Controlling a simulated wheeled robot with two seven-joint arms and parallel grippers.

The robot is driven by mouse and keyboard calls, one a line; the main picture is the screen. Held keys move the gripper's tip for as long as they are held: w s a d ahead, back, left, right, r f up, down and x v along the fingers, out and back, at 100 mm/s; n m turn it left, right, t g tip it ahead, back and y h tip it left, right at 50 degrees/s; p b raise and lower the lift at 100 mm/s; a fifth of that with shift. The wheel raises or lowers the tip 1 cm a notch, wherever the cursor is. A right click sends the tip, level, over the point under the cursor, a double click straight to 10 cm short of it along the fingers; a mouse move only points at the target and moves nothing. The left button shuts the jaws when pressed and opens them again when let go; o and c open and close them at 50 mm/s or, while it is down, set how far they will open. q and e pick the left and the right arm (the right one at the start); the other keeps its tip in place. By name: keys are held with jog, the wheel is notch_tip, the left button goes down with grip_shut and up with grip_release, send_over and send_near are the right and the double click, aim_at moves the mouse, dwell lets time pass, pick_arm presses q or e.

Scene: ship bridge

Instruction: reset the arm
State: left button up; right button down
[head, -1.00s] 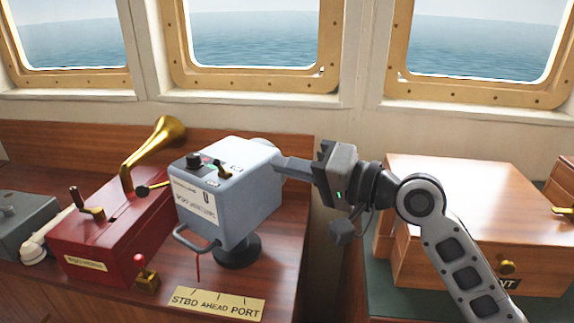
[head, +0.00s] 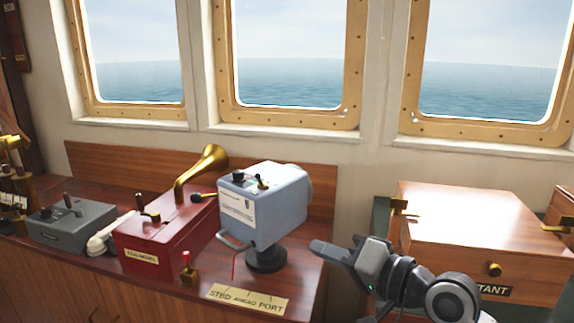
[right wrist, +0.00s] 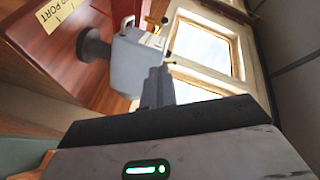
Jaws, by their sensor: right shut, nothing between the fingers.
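My right gripper (head: 318,246) shows at the lower middle right of the head view. Its fingers are together with nothing between them, and they point left. It is apart from the blue-grey box-shaped device (head: 265,212), which stands on a dark round foot on the wooden console to its left. In the right wrist view the shut fingers (right wrist: 158,75) show in front of that device (right wrist: 128,65), which looks turned on its side. My left gripper is not in either view.
A red box with a brass horn (head: 165,235) and a grey control box (head: 70,226) stand farther left on the console (head: 225,270). A wooden cabinet (head: 470,225) stands at the right. A yellow "STBD AHEAD PORT" plate (head: 247,299) lies at the console's front.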

jog(key=s+d+f+h, duration=0.2)
jog(key=s+f, duration=0.1)
jog(key=f, duration=0.5)
jog(key=s+d+f+h, duration=0.2)
jog(key=s+f+h, duration=0.1)
jog(key=f, duration=0.6)
jog(key=s+d+f+n+h, duration=0.4)
jog(key=s+f, duration=0.9)
jog(key=s, duration=0.2)
jog(key=shift+f+g, duration=0.15)
jog(key=shift+g, duration=0.25)
jog(key=shift+d, duration=0.1)
